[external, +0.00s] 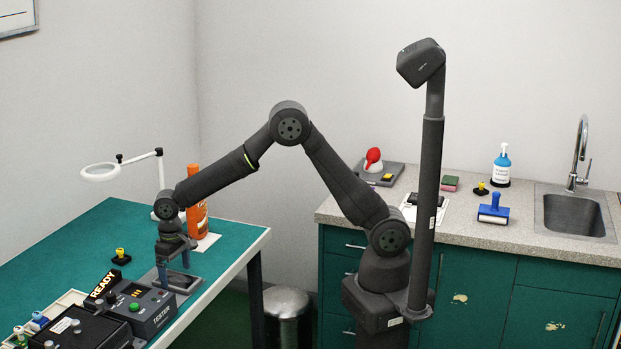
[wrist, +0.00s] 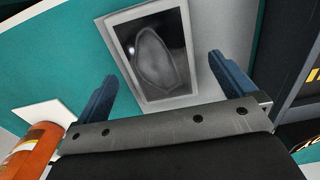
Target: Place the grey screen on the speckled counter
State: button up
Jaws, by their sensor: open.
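The grey screen (wrist: 152,50), a flat panel with a light grey frame and dark glass, lies on the teal table (external: 95,240) near its front right edge. In the external view the screen (external: 181,284) shows below my gripper (external: 173,267), partly hidden by it. My gripper is open and empty, pointing down above the screen. In the wrist view its two blue fingers (wrist: 163,82) stand apart, on either side of the screen's near end. The speckled counter (external: 462,222) is across the room on the right, behind my base.
Beside the screen are a black tester box (external: 145,312) and an orange bottle (external: 197,205) on a white square. The counter holds a grey tray (external: 392,170), a blue brush (external: 493,208), a soap bottle (external: 502,165) and a sink (external: 575,215). Bare counter lies before the brush.

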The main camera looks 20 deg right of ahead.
jog(key=shift+f, duration=0.95)
jog(key=c, duration=1.2)
jog(key=shift+r, duration=0.15)
